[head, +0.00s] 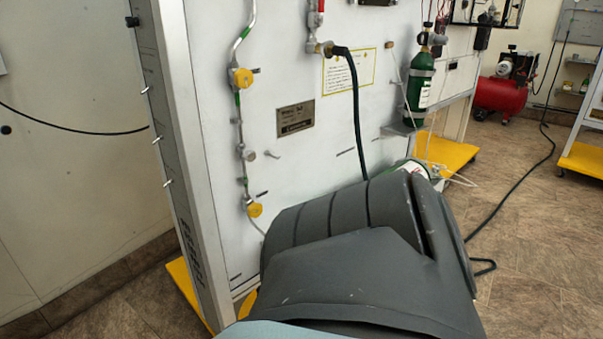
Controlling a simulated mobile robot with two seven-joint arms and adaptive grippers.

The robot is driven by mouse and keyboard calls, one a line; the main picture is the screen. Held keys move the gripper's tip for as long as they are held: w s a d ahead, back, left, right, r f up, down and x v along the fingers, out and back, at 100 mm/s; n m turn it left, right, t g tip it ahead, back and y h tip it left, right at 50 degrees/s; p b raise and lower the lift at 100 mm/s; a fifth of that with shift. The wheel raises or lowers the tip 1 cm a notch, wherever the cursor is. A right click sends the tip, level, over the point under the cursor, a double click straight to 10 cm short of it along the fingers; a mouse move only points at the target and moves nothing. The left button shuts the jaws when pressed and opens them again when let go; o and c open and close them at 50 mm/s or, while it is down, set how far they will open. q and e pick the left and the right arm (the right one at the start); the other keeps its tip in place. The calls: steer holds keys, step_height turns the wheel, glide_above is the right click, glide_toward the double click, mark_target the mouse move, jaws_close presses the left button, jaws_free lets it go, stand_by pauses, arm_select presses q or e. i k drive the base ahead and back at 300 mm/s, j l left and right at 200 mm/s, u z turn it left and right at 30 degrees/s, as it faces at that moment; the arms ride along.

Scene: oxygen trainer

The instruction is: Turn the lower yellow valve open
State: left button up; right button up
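The lower yellow valve (255,210) sits low on the white panel, near its left edge, on a thin vertical pipe line. A short dark stub sticks out to its upper right; I cannot tell from it whether the valve is open. The upper yellow valve (243,78) is higher on the same line, with a grey metal fitting (248,154) between the two. A large dark grey shape fills the lower middle of the head view, just right of the lower valve, and hides the panel behind it. Neither of my grippers can be made out.
The white panel (290,170) carries a metal plate (296,118), a dark hose (357,120) and a green cylinder (417,88). Its grey frame post (188,150) stands left of the valves. A red compressor tank (502,95) is far right. Floor at right is mostly clear.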

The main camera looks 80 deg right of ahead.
mark_target(255, 210)
steer(key=i+z, duration=0.1)
steer(key=z, duration=0.3)
steer(key=i+j+z, duration=0.1)
steer(key=z, duration=0.35)
steer(key=i+j+z, duration=0.1)
steer(key=z, duration=0.3)
steer(key=i+j+z, duration=0.1)
steer(key=z, duration=0.35)
